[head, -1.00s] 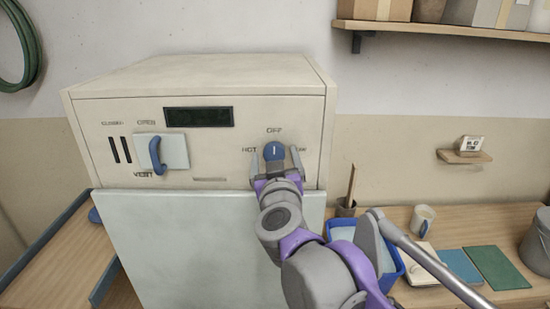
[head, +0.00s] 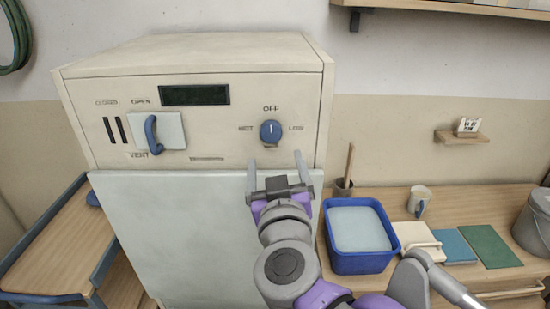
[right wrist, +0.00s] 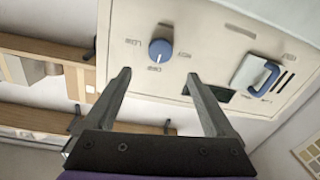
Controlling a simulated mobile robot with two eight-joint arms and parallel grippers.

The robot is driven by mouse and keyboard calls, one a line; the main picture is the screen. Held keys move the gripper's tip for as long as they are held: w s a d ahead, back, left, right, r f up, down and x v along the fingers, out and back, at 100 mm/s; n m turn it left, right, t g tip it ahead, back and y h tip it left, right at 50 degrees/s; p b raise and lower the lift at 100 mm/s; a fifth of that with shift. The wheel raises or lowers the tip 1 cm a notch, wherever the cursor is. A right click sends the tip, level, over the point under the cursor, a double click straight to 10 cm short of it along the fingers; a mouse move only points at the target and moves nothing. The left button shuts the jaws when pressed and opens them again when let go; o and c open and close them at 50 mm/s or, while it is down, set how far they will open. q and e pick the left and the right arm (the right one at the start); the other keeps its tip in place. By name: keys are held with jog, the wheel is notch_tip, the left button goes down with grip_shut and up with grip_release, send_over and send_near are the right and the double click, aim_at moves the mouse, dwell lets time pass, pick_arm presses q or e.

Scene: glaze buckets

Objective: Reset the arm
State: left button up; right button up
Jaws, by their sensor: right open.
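My right gripper (head: 275,168) is open and empty in the head view, in front of the kiln's pale door panel (head: 190,240) and a little below the blue knob (head: 270,132). The knob sits on the cream control face under the word OFF, with its white mark roughly upright. The right wrist view shows the two open fingers (right wrist: 160,95) apart from the knob (right wrist: 160,50), with nothing between them. The blue vent handle (head: 153,135) on its pale plate is at the left of the control face. My left gripper is not in view.
A blue bin (head: 332,255) with pale contents stands on the wooden bench right of the kiln. A mug (head: 417,205), flat tiles (head: 487,247) and a grey bucket (head: 536,222) are further right. A wooden cart (head: 40,245) stands at the left. A small shelf (head: 460,137) is on the wall.

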jog(key=s+d+f+n+g+y+p, duration=0.1)
jog(key=s+d+f+g+y+p, duration=0.15)
jog(key=f, duration=0.65)
jog(key=s+d+f+n+g+y+p, duration=0.15)
jog(key=s+f+g, duration=0.25)
jog(key=f, duration=0.6)
jog(key=s+d+f+m+g+h, duration=0.5)
jog(key=s+d+f+g, duration=0.1)
jog(key=s+d+f, duration=0.5)
notch_tip(320, 180, down, 3)
jog(key=shift+s+d+p, duration=0.35)
jog(key=shift+d+p, duration=0.1)
jog(key=shift+d, duration=0.55)
